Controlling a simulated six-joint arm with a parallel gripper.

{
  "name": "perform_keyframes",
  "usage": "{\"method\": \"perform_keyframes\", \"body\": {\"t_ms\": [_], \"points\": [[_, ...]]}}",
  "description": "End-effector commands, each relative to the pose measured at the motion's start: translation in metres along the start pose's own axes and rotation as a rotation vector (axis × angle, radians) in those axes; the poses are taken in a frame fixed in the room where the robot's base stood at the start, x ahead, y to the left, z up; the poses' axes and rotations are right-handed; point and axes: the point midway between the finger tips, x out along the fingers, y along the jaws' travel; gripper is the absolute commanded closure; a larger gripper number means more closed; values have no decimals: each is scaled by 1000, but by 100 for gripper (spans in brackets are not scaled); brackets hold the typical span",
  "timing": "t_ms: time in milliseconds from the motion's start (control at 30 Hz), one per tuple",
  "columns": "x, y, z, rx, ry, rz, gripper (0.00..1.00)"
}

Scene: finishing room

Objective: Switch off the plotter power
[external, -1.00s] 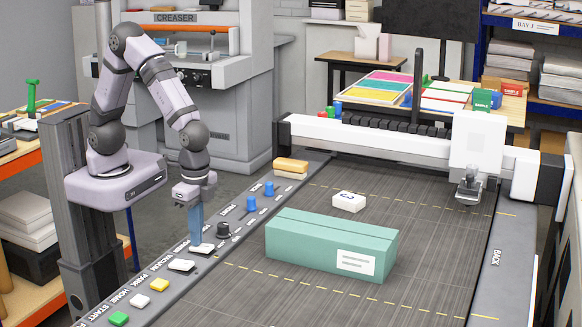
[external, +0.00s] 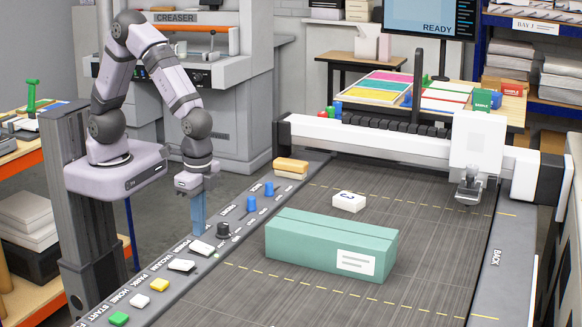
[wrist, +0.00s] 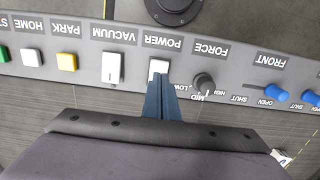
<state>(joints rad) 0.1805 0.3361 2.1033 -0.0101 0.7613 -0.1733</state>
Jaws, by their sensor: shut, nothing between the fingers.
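The power switch (external: 203,248) is a white rocker on the grey control strip, beside the POWER label. It also shows in the wrist view (wrist: 158,68), partly covered by my fingertips. My gripper (external: 198,232) is shut and empty, pointing down with its blue fingers at the rocker. In the wrist view the fingertips (wrist: 163,82) overlap the rocker's near edge; I cannot tell whether they touch it. The plotter's screen (external: 430,28) is lit and reads READY.
The vacuum rocker (external: 181,265) and the force knob (external: 223,231) flank the power switch closely. Blue levers (external: 251,203) stand farther along the strip. A teal box (external: 330,245) and a small white block (external: 348,201) lie on the plotter bed (external: 430,250).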

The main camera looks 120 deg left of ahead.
Motion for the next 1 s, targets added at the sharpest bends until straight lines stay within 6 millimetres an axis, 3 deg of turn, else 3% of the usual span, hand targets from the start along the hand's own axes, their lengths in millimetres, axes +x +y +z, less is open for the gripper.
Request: {"method": "perform_keyframes", "body": {"t_ms": [33, 500, 700, 1000], "points": [[-14, 0, 2, 0, -2, 0, 100], [-90, 0, 2, 0, -2, 0, 100], [-107, 0, 2, 0, -3, 0, 100], [-111, -1, 3, 0, -6, -1, 100]]}}
